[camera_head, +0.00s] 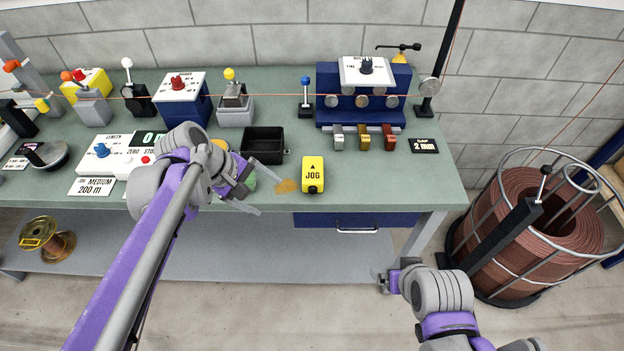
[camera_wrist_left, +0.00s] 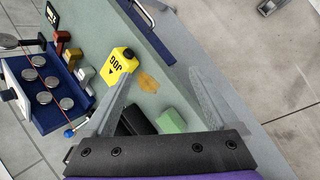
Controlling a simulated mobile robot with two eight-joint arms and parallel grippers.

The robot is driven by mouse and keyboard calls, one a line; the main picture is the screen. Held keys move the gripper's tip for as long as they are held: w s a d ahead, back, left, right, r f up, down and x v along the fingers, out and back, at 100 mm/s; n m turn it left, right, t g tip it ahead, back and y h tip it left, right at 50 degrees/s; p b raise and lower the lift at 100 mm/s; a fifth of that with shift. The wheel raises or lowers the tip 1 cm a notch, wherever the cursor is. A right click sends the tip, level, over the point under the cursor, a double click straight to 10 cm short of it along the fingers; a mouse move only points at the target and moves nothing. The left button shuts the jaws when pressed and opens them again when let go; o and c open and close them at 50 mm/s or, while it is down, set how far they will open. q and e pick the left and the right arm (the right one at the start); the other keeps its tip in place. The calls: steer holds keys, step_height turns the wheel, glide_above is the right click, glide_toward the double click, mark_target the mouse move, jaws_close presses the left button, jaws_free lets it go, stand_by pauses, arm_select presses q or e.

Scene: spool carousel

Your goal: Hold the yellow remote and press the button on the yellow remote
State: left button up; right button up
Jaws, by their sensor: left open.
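The yellow remote (camera_head: 313,174), marked JOG with an arrow, sits on the green bench top near its front edge. A dark round part, perhaps the button, shows at its near end. The remote also shows in the left wrist view (camera_wrist_left: 120,64). My left gripper (camera_head: 270,192) is open and empty, to the left of the remote in the head view. In the left wrist view the remote lies beyond one fingertip, outside the open jaws (camera_wrist_left: 158,80); whether they touch is unclear. My right gripper (camera_head: 385,282) is low in front of the bench, apart from the remote; its jaws are unclear.
A black tray (camera_head: 263,144) stands behind my left gripper. A green block (camera_wrist_left: 172,121) lies near it, mostly hidden in the head view. A blue unit (camera_head: 340,112) with rollers stands behind the remote. A wire-coil basket (camera_head: 484,252) stands right of the bench.

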arm_select(q)
steer(key=w+d+f+n+g+h+b, duration=0.1)
steer(key=w+f+n+h+b, duration=0.2)
steer(key=w, duration=0.4)
steer(key=n+g+h, duration=0.1)
steer(key=n+h, duration=0.2)
steer(key=n, duration=0.2)
glide_toward(309, 172)
steer(key=shift+w+a+f, duration=0.15)
steer(key=shift+w+f, duration=0.25)
steer(key=shift+f, duration=0.4)
steer(key=shift+w+f+g+h+b, duration=0.2)
steer(key=shift+w+g+h+b, duration=0.1)
steer(key=shift+w+h+b, duration=0.1)
steer(key=shift+b+x, duration=1.35)
steer(key=shift+x, duration=3.6)
arm_select(e)
step_height(309, 172, down, 9)
steer(key=s, duration=0.2)
steer(key=shift+s+g, duration=0.3)
steer(key=shift+s, duration=0.05)
steer(key=shift+r, duration=0.1)
arm_select(q)
jaws_close()
steer(key=c, duration=1.4)
jaws_free()
steer(key=shift+c, duration=0.2)
